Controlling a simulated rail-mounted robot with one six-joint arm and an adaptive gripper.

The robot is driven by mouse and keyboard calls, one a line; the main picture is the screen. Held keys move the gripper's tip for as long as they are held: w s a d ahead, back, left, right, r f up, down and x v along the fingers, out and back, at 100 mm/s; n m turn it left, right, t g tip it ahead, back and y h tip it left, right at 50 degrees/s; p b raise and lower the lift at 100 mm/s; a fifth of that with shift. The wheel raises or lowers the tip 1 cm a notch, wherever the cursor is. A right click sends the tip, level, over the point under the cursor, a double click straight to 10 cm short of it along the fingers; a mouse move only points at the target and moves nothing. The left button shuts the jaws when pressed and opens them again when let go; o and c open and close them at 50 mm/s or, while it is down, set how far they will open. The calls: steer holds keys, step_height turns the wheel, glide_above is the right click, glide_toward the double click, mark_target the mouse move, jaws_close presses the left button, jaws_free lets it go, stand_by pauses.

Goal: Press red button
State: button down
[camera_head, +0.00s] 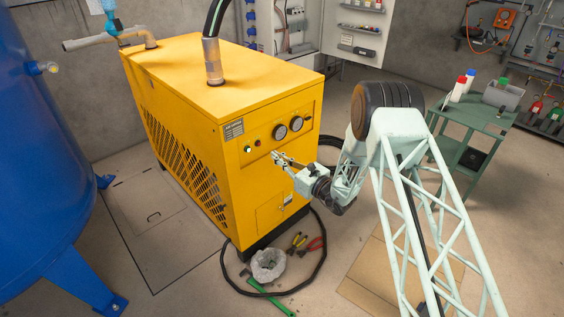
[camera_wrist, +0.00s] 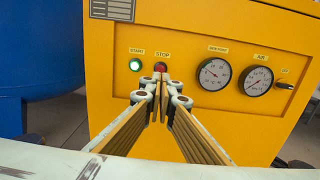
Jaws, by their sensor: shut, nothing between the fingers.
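The red button (camera_wrist: 161,67) sits under a STOP label on the front panel of the yellow machine (camera_head: 190,85), which also fills the wrist view (camera_wrist: 200,30). My gripper (camera_wrist: 161,78) is shut and empty, with its fingertips at the lower part of the red button in the wrist view. I cannot tell whether they touch it. The green button (camera_wrist: 135,65), under a START label, is just left of it and glows.
Two gauges (camera_wrist: 214,74) and a switch (camera_wrist: 285,86) are on the panel to the right. A blue tank (camera_head: 40,150) stands at the left. A green cart (camera_head: 470,135) stands at the right.

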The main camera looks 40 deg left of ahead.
mark_target(260, 145)
steer(key=shift+w+a+b, duration=0.2)
steer(key=shift+w+a, duration=0.1)
steer(key=shift+a, duration=1.05)
steer(key=shift+w+a+b, duration=0.2)
steer(key=shift+w+a, duration=0.05)
steer(key=shift+a, duration=1.1)
steer(key=shift+w+a+b, duration=0.2)
steer(key=shift+w+a, duration=0.1)
steer(key=shift+a, duration=1.05)
